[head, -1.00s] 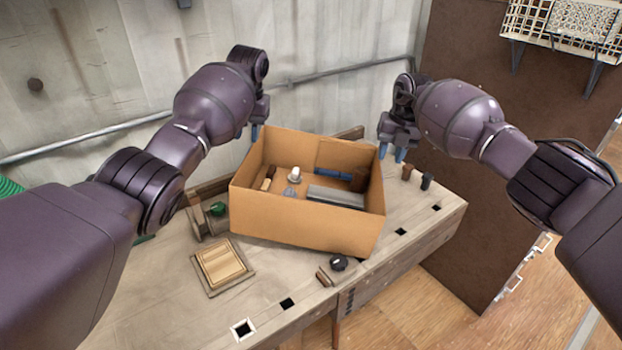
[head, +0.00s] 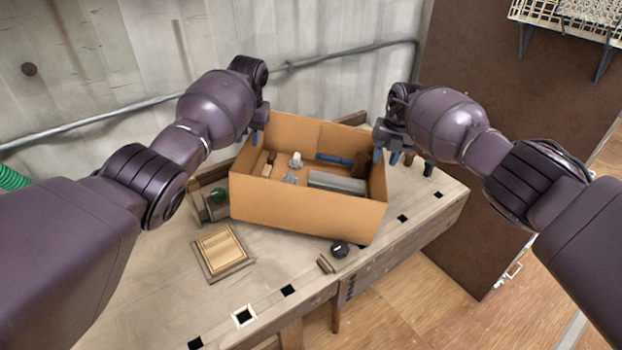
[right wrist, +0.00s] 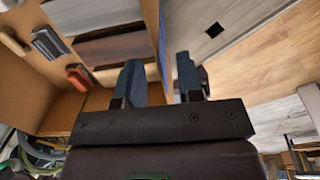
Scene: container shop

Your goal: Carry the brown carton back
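The brown carton (head: 305,210) stands open-topped on the workbench, holding several small things, among them a grey block (head: 337,182) and a blue-handled item (head: 333,159). My right gripper (head: 386,157) is at the carton's right wall. In the right wrist view its two blue fingers (right wrist: 160,82) are apart, with the carton's wall (right wrist: 153,22) running between them; I see no clear grip on it. My left gripper (head: 259,137) is at the carton's left rear wall. Its fingers are small and partly hidden, so its opening and any contact are unclear.
The workbench (head: 150,290) has a wooden framed piece (head: 222,250), a dark round knob (head: 340,249) and a green item (head: 217,195) close around the carton. A pipe (head: 345,56) runs along the wall behind. A brown panel (head: 500,130) stands at the right.

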